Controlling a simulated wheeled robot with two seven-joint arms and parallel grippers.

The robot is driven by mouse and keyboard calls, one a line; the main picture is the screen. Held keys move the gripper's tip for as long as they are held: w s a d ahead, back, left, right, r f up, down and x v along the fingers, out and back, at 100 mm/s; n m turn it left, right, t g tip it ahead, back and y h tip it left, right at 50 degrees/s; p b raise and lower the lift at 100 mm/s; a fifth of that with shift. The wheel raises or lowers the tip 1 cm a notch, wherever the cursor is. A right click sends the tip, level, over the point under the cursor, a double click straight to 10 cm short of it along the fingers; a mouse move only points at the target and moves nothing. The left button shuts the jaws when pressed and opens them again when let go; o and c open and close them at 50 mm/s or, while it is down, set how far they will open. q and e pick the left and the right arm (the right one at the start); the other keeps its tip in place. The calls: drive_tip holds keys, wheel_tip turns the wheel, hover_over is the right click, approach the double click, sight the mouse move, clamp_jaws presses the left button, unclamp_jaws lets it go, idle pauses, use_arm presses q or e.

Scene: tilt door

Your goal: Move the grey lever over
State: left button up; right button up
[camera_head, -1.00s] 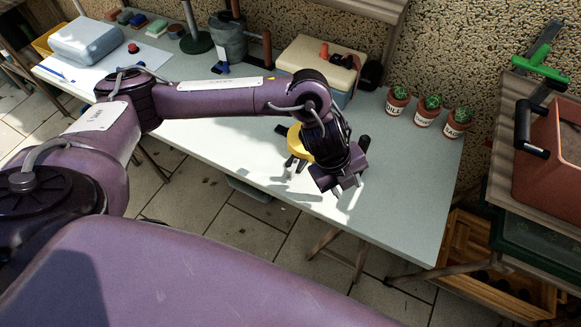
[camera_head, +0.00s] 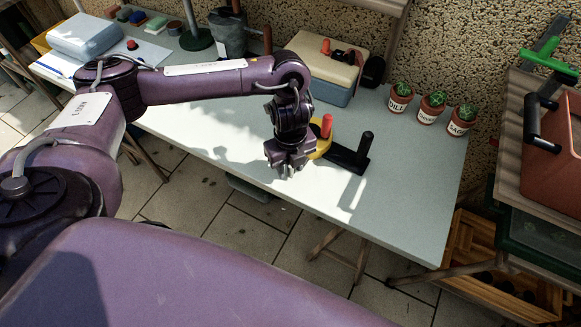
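A device with a black base (camera_head: 343,158) and a yellow round part (camera_head: 322,146) sits on the table near its front edge. A dark upright handle (camera_head: 365,143) stands at the base's right end and looks like the grey lever, though it appears almost black. A red upright handle (camera_head: 327,125) stands by the yellow part. My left gripper (camera_head: 289,172) points down just left of the yellow part and hides some of it. Its fingers are too small and dark to tell open from shut. It appears apart from the dark handle. My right gripper is out of view.
The pale table (camera_head: 410,190) is clear right of the device. Potted cacti (camera_head: 432,107) stand at its back right. A cream-lidded blue box (camera_head: 325,72) stands behind. A shelf with a terracotta bin (camera_head: 555,150) is at the right.

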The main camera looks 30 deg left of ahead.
use_arm(q)
drive_tip(key=shift+f, duration=0.2)
drive_tip(key=shift+c, duration=0.4)
clamp_jaws()
drive_tip(key=shift+d, duration=0.1)
drive_tip(key=shift+d+r+n+p, duration=0.2)
drive_tip(key=shift+d+n+p, duration=0.15)
drive_tip(key=shift+n+p, duration=0.6)
drive_tip(key=d+n+p, duration=0.1)
drive_tip(key=n+p, duration=0.1)
drive_tip(key=p, duration=0.1)
drive_tip(key=w+n+p, duration=0.1)
drive_tip(key=n+p, duration=0.2)
drive_tip(key=w+d+n+p, duration=0.1)
drive_tip(key=n+p, duration=0.2)
drive_tip(key=shift+w+d+n, duration=0.2)
drive_tip(key=shift+d+n, duration=0.05)
drive_tip(key=shift+d, duration=0.1)
drive_tip(key=shift+w+d+f+n+p, duration=0.1)
drive_tip(key=shift+w+n+p, duration=0.25)
drive_tip(key=shift+n+p, duration=0.45)
drive_tip(key=shift+w+d+f+n+p, duration=0.1)
drive_tip(key=shift+w+n+p, duration=0.25)
drive_tip(key=shift+n+p, duration=0.45)
